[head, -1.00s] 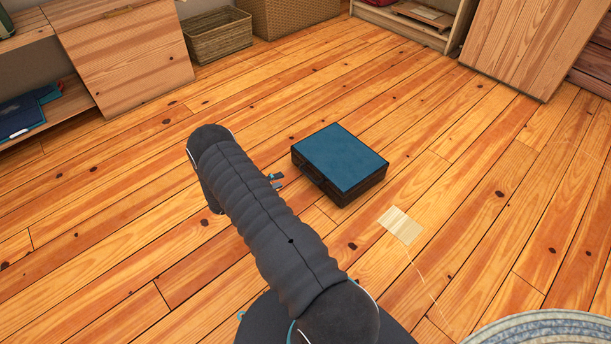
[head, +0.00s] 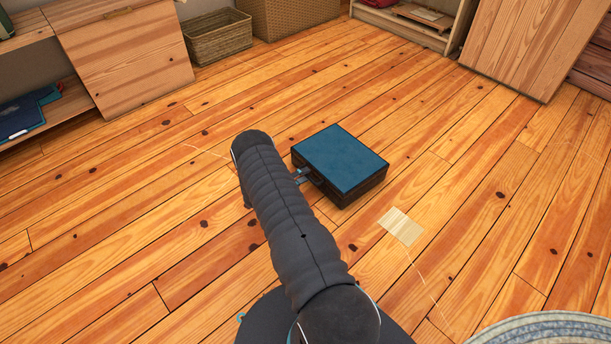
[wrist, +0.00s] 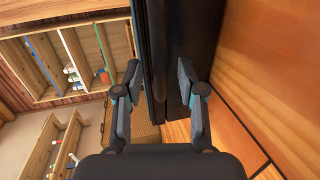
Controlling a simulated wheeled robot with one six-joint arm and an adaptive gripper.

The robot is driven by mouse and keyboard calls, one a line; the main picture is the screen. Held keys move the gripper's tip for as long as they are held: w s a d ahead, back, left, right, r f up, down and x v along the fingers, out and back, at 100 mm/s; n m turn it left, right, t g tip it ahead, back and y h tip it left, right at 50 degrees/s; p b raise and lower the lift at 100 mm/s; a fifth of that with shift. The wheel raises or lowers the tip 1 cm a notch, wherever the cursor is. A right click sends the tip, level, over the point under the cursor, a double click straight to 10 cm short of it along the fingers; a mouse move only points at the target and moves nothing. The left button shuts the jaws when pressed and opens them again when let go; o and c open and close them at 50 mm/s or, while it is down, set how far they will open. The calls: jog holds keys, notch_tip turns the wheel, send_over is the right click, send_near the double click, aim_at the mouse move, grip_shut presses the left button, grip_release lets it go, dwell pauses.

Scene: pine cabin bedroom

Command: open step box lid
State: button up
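The step box (head: 340,160) sits shut on the plank floor, with a blue lid top and dark sides. A handle-like dark piece (head: 316,178) shows on its front-left side. My gripper (head: 303,175) is low at that side, partly hidden behind my arm. In the wrist view my gripper (wrist: 158,74) is open, its two fingers apart. The dark side of the step box (wrist: 190,35) fills the space ahead of and between the fingertips, with a seam running along it. I cannot tell whether a finger touches it.
A pale patch (head: 401,226) lies on the floor right of the box. A woven basket (head: 218,40), wooden cabinet (head: 125,60) and shelf unit stand at the back. A round rug (head: 545,328) is at the bottom right.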

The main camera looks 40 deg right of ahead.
jog(key=shift+x, duration=0.8)
grip_shut()
